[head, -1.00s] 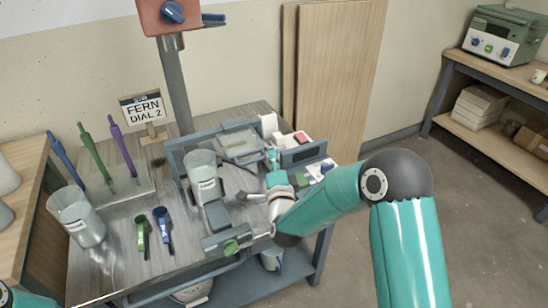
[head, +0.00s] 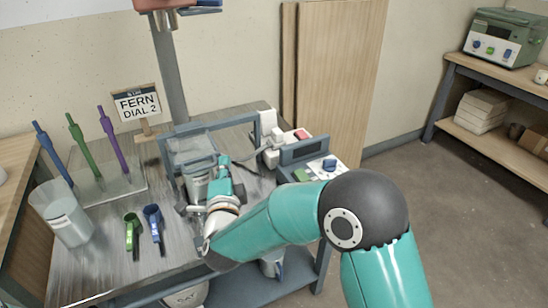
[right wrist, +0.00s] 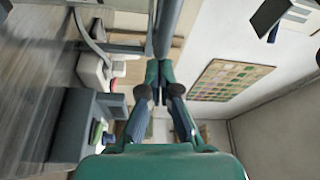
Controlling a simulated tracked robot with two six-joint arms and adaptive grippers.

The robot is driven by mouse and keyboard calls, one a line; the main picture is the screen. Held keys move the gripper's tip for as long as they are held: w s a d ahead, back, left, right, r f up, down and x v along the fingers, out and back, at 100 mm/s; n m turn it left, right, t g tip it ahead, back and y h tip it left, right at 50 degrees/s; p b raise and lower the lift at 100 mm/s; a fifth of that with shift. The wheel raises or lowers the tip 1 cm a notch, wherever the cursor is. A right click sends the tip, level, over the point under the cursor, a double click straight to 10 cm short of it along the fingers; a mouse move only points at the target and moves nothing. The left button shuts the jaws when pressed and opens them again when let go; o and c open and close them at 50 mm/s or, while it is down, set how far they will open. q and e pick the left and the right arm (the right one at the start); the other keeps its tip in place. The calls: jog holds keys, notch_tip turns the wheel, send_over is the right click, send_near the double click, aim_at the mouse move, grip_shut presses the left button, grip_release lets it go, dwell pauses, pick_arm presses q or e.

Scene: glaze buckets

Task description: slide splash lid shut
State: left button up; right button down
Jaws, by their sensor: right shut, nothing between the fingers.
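The splash lid (head: 191,147) is a pale, see-through panel inside a blue-grey frame (head: 240,121). In the head view it sits at the left side of the frame, over the bucket (head: 194,188), whose top is partly hidden. My right gripper (head: 224,162) is at the lid's right side, shut and empty. In the right wrist view its fingertips (right wrist: 160,70) are together beside a dark grey-blue bar (right wrist: 165,25); I cannot tell whether they touch it. My left gripper is not in view.
A control box (head: 312,160) with a blue knob stands right of the frame. Green (head: 131,232) and blue (head: 154,222) scoops and a clear jug (head: 62,213) are on the left of the metal table. A sign (head: 137,103) reads "FERN DIAL 2".

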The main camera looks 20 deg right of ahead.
jog(key=shift+a, duration=0.45)
